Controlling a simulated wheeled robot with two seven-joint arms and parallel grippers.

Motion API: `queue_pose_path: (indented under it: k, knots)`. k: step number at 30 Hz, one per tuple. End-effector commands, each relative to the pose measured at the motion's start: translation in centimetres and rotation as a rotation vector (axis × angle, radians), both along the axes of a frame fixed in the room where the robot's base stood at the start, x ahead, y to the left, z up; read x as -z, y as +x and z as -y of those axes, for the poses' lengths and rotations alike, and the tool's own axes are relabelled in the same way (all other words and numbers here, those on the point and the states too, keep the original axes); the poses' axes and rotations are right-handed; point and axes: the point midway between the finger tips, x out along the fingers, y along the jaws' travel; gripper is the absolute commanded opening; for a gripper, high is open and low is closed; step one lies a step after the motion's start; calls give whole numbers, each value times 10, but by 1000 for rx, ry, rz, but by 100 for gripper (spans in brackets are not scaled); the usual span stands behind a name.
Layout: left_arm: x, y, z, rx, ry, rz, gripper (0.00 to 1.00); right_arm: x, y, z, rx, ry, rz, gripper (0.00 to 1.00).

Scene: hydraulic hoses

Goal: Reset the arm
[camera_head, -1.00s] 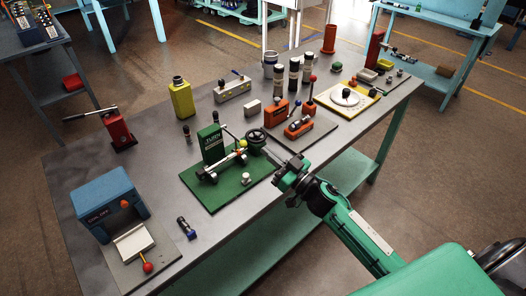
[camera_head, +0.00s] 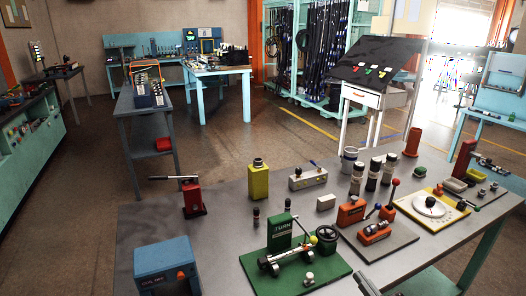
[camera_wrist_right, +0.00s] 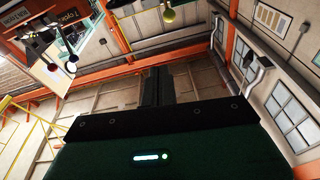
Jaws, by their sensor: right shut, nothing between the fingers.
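My right gripper (camera_wrist_right: 157,86) shows in the right wrist view with its dark fingers shut together and nothing between them. That view points up at the room's walls and ceiling, away from the bench. In the head view only a small dark part, which seems to be of my right arm or gripper, shows at the bottom edge, right of the green fixture plate. My left gripper is in neither view.
The grey workbench (camera_head: 228,212) carries a blue machine (camera_head: 166,266), a green fixture (camera_head: 280,232), a red hand press (camera_head: 193,197), a yellow bottle (camera_head: 258,180), orange blocks (camera_head: 374,232) and a white dial (camera_head: 430,206). Other benches and a hose rack (camera_head: 310,50) stand behind.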

Motion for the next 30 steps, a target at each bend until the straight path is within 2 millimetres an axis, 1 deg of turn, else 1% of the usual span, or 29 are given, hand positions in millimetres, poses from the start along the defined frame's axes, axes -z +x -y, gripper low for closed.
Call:
queue_pose_path:
  k: [5, 8, 11, 14, 18, 21, 24, 30]
  knots:
    - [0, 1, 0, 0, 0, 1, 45, 26, -12, 10, 211, -32, -169, 0]
    - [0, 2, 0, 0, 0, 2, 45, 47, -26, 14, 310, -71, -301, 0]
    - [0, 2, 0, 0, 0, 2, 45, 68, -46, 15, 380, -121, -450, 0]
    - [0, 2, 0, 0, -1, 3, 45, 90, -71, 12, 416, -175, -615, 0]
    - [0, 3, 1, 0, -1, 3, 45, 117, -115, 2, 410, -263, -852, 0]
    - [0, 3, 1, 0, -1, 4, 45, 129, -146, -8, 370, -322, -999, 0]
    - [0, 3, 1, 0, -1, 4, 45, 137, -173, -17, 321, -372, -1114, 0]
    - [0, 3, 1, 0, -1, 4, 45, 143, -219, -34, 206, -449, -1290, 0]
